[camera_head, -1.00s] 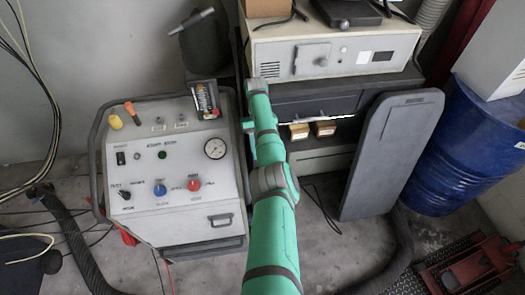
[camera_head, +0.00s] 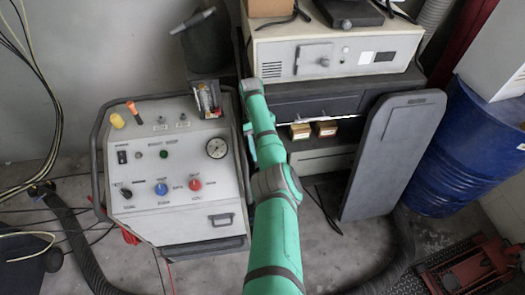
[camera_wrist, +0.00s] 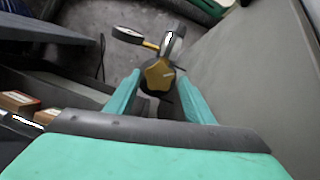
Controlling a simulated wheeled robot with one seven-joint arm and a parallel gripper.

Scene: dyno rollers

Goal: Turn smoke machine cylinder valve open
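In the wrist view, a brass-yellow star-shaped valve knob (camera_wrist: 158,75) sits between the tips of my gripper (camera_wrist: 159,74). The two teal fingers are open on either side of the knob, with narrow gaps; I cannot tell whether either one touches it. A metal valve body (camera_wrist: 174,42) and a round gauge (camera_wrist: 127,35) on a yellow stem show just beyond the knob. The cylinder below is mostly hidden.
A grey cabinet unit (camera_head: 340,55) stands behind my arm, with a dark upright panel (camera_head: 393,150) and a blue drum (camera_head: 465,150) to the right. A red jack (camera_head: 480,265) lies on the floor. In the wrist view, a flat grey surface (camera_wrist: 245,70) is close on the right.

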